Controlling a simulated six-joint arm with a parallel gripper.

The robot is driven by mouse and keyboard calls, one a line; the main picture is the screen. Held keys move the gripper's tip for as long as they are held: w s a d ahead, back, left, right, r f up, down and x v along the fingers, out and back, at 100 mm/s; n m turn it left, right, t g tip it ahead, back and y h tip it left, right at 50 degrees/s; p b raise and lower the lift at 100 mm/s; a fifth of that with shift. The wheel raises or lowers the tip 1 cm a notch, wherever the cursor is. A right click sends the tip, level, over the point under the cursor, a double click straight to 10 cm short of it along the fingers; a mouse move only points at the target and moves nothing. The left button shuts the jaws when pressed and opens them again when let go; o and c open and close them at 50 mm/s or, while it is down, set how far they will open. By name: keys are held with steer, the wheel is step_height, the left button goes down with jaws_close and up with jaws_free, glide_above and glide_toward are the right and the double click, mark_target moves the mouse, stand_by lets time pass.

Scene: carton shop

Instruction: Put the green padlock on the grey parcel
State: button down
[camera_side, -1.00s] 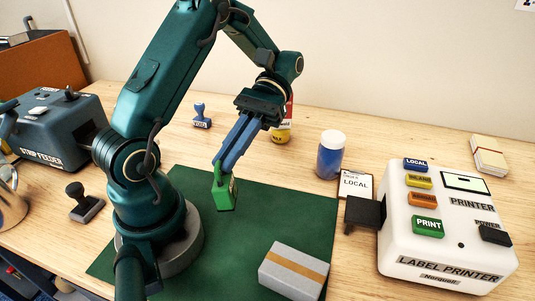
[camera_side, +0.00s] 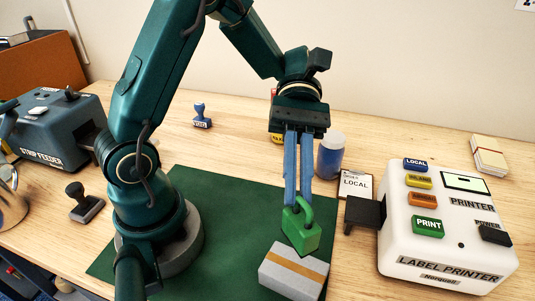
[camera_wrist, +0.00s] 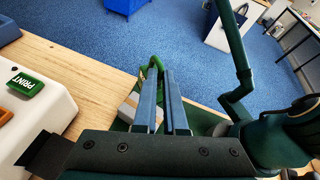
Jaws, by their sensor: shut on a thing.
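The green padlock (camera_side: 301,234) hangs from my gripper (camera_side: 298,200), whose blue fingers are shut on its shackle. In the side view the padlock overlaps the far edge of the grey parcel (camera_side: 291,279); I cannot tell whether it touches it. The parcel has a tan tape band and lies on the dark green mat (camera_side: 235,228). In the wrist view my fingers (camera_wrist: 163,128) hide much of the padlock (camera_wrist: 152,70), and part of the parcel (camera_wrist: 128,108) shows beside them.
The white label printer (camera_side: 445,240) stands to the right, with its dark tray (camera_side: 364,214) reaching towards the mat. The strip feeder (camera_side: 55,130) is at the left. The mat's middle is clear.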

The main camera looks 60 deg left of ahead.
mark_target(295, 215)
steer(key=shift+f, duration=3.55)
steer(key=shift+f, duration=0.1)
steer(key=c, duration=1)
jaws_free()
steer(key=shift+w+a+r, duration=0.15)
steer(key=shift+a+r, duration=0.05)
steer(key=v, duration=1.1)
steer(key=s+r+m+t+y, duration=0.1)
steer(key=s+m+t+y, duration=0.1)
steer(key=m+t+y, duration=0.2)
steer(key=s+m+t+y, duration=0.3)
steer(key=m+t, duration=0.1)
steer(key=m, duration=0.1)
steer(key=s+r+m+t+y, duration=0.1)
steer(key=s+m+t+y, duration=0.2)
steer(key=m+t+y, duration=0.1)
steer(key=shift+s+a+r+t+y, duration=0.1)
steer(key=shift+a+r+t+y, duration=0.2)
steer(key=shift+a+t, duration=0.1)
